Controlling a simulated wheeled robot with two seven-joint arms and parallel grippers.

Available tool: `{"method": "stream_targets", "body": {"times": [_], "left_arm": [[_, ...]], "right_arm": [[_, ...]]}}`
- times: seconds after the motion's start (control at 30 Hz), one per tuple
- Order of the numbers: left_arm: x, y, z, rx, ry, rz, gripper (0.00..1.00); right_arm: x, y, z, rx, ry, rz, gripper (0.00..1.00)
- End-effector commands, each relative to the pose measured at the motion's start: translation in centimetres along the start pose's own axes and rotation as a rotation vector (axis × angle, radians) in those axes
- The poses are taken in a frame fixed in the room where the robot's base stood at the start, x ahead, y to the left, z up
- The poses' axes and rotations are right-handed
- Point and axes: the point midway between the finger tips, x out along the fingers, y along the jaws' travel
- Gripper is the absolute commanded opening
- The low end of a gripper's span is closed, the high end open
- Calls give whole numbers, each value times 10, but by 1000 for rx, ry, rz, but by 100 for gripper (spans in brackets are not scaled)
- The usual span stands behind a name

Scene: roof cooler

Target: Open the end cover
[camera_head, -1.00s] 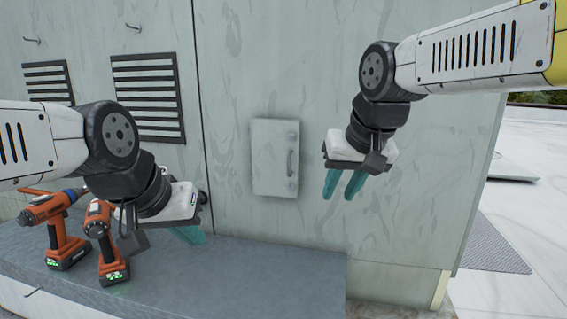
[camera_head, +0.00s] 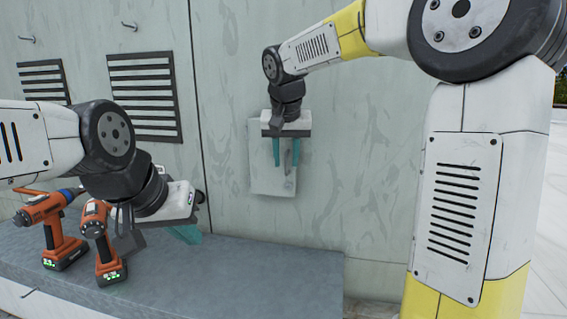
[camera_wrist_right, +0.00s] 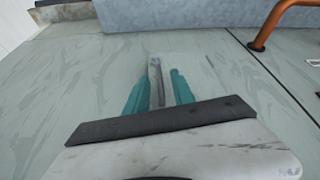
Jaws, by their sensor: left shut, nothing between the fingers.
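The end cover (camera_head: 272,183) is a small pale grey panel on the wall, closed flat against it, its upper part hidden behind my right gripper. My right gripper (camera_head: 285,158) is in front of the cover, its teal fingers apart. In the right wrist view the gripper (camera_wrist_right: 158,92) has a grey bar handle (camera_wrist_right: 156,75) showing between its fingers. I cannot tell whether the fingers touch the handle. My left gripper (camera_head: 186,236) is shut and empty, low over the ledge, away from the cover.
Two orange cordless drills (camera_head: 50,235) stand on the grey ledge (camera_head: 240,275) at the left. Black vents (camera_head: 145,95) and small hooks are on the wall (camera_head: 350,180). An orange bar (camera_wrist_right: 275,20) shows in the right wrist view.

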Motion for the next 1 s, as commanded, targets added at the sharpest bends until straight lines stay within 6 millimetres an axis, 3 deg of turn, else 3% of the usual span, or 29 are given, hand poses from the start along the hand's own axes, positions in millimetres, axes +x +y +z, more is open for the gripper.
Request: {"method": "stream_targets", "body": {"times": [0.2,0.47,0.6,0.63,1.0], "left_arm": [[0,0,0,0,0,0,0],[0,0,0,0,0,0,0],[0,0,0,0,0,0,0],[0,0,0,0,0,0,0],[0,0,0,0,0,0,0]], "right_arm": [[18,0,0,0,0,0,30],[19,0,0,0,1,-1,30],[19,0,0,0,1,-1,2],[19,0,0,0,1,-1,0],[18,0,0,-1,2,-1,0]]}}
